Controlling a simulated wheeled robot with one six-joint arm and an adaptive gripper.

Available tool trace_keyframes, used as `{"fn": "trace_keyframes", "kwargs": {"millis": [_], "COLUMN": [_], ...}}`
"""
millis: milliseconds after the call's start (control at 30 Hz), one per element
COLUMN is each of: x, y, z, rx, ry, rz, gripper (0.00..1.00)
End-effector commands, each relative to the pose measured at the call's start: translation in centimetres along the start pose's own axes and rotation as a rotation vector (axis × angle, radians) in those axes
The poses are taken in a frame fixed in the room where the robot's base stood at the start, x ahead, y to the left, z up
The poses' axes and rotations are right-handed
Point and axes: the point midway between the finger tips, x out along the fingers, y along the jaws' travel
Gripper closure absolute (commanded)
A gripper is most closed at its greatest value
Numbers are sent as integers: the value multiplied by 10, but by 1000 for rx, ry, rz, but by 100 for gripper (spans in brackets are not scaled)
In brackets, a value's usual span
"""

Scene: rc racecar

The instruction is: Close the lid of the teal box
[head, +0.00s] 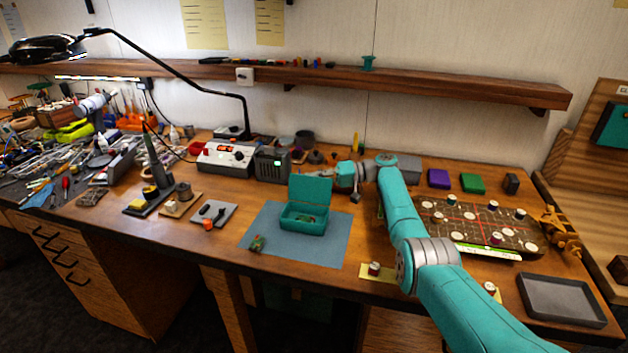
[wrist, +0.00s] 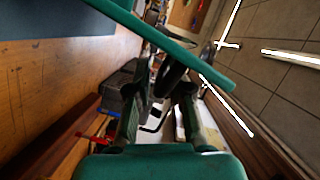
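The teal box (head: 303,222) stands on a blue-grey mat with small items inside. Its lid (head: 310,188) is raised, standing about upright at the back edge. My gripper (head: 348,178) is just right of the lid at about its height, partly hidden by my own wrist. In the wrist view a teal edge, likely the lid (wrist: 185,48), crosses in front of my gripper's dark fingers (wrist: 157,82). The fingers lean toward each other, and their tips are partly covered. I cannot tell whether they touch the lid or how far apart they are.
A dark grey device (head: 271,165) and a white-and-red station (head: 225,158) stand behind left. A board with round pieces (head: 470,225) and a grey tray (head: 560,298) are at the right.

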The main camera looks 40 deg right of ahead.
Motion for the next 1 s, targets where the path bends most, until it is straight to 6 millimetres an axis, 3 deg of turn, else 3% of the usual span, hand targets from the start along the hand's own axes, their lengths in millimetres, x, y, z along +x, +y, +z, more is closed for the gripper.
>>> {"fn": "trace_keyframes", "kwargs": {"millis": [200, 300, 733, 1000], "x": [0, 0, 0, 0], "y": [0, 0, -1, -6], "z": [0, 0, 0, -2], "rx": [0, 0, -17, -132], "ry": [0, 0, 0, 2], "rz": [0, 0, 6, 50], "gripper": [79, 100, 100, 100]}}
